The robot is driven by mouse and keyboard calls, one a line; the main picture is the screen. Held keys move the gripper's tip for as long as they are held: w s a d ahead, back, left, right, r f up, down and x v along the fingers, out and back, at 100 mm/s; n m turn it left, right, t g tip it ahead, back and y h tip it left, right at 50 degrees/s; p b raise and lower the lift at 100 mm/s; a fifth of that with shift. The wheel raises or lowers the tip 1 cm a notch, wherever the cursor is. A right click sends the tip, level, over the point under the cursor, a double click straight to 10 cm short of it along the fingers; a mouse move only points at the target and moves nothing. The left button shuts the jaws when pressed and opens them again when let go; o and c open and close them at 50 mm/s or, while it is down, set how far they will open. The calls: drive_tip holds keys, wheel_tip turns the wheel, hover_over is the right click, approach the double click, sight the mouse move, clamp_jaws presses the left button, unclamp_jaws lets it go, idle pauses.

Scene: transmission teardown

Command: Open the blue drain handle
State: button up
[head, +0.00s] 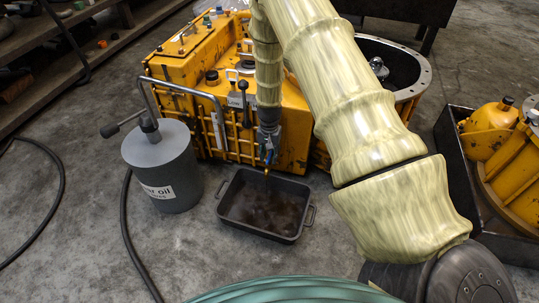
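The blue drain handle (269,157) is a small blue spot low on the front of the yellow transmission housing (205,138). My gripper (268,143) reaches down from above and is right at the handle, seeming to touch it. The fingers are small and dark here, so I cannot tell whether they are open or shut on the handle. A small orange-yellow streak shows just below the handle, above a black drain pan (228,211) on the floor. The pan holds dark brown liquid.
A grey gear oil canister (165,170) with a pump handle and black hose stands left of the pan. A black tray (456,165) with yellow parts lies to the right. Shelving (60,62) stands back left.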

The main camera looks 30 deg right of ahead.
sight(269, 156)
clamp_jaws()
drive_tip(key=shift+r+n+p, duration=0.2)
drive_tip(key=shift+n+p, duration=0.1)
drive_tip(key=shift+p, duration=0.6)
drive_tip(key=shift+f+n+p, duration=0.2)
drive_tip(key=shift+n+p, duration=0.1)
drive_tip(key=shift+p, duration=0.15)
unclamp_jaws()
wheel_tip(269, 156, up, 12)
